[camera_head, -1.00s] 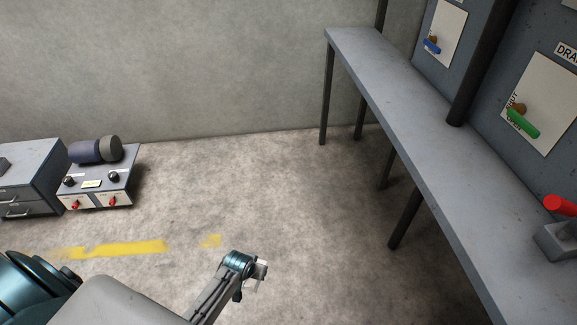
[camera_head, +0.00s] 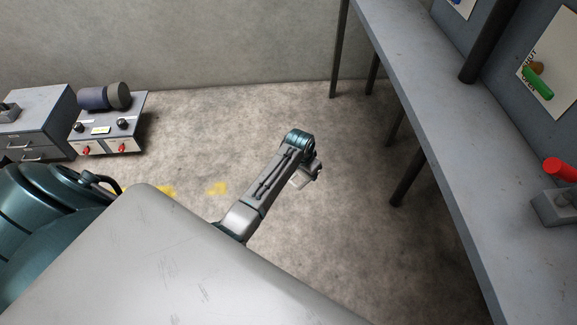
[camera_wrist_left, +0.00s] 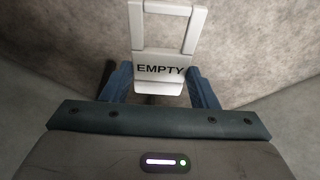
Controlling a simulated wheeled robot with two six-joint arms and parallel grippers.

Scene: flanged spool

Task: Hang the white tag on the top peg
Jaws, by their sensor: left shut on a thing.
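In the left wrist view, the white tag (camera_wrist_left: 162,68) reads "EMPTY" and has a rectangular loop at its upper end. My left gripper (camera_wrist_left: 162,84) is shut on the tag's lower part, with one blue finger on each side. In the head view, my left arm reaches out over the floor, and the gripper (camera_head: 312,172) is at its far end. A small pale bit of the tag (camera_head: 300,180) shows there. I see no top peg in these frames. My right gripper is not in view.
A long grey bench (camera_head: 415,90) runs along the right, with panels bearing a green handle (camera_head: 538,84) above it. A control box (camera_head: 106,130) and grey drawers (camera_head: 38,120) stand at left. The middle floor is clear.

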